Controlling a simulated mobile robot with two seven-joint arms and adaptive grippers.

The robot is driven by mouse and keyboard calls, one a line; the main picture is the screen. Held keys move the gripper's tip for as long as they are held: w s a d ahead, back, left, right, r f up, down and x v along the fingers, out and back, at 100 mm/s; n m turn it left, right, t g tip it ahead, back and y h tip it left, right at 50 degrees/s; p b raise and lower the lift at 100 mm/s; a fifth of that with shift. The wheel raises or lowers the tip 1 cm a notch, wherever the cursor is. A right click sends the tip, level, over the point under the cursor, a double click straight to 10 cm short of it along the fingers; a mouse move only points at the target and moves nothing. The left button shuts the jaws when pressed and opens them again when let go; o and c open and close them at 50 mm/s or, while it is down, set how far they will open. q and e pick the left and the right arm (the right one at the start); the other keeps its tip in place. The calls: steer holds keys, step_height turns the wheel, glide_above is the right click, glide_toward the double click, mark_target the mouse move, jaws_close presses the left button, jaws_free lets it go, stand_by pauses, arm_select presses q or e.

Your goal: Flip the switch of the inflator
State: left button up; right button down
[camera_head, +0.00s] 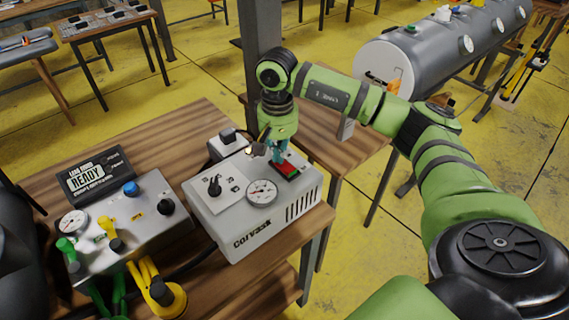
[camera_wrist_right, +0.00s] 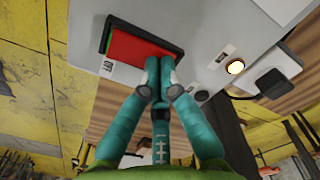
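The inflator (camera_head: 257,214) is a pale grey box marked "Corvask" on the wooden table. Its top has a black knob (camera_head: 214,187), a round gauge (camera_head: 262,191) and a red rocker switch (camera_head: 289,171). In the right wrist view the switch (camera_wrist_right: 138,60) is a red plate in a black frame, with a green strip along one edge. My right gripper (camera_wrist_right: 160,64) has its teal fingers together with nothing visible between them. Its tips are at the edge of the red plate; contact is hard to tell. My left gripper is not in view.
A control box (camera_head: 135,218) with valves, a gauge and yellow and green hoses sits left of the inflator, near a "READY" display (camera_head: 95,174). A black plug (camera_wrist_right: 271,82) and a lit lamp (camera_wrist_right: 236,67) are beside the switch. A grey tank (camera_head: 440,55) stands behind.

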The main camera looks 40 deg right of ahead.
steer(key=shift+s+r+p, duration=0.1)
steer(key=shift+r+p, duration=1.95)
steer(key=shift+r, duration=1.4)
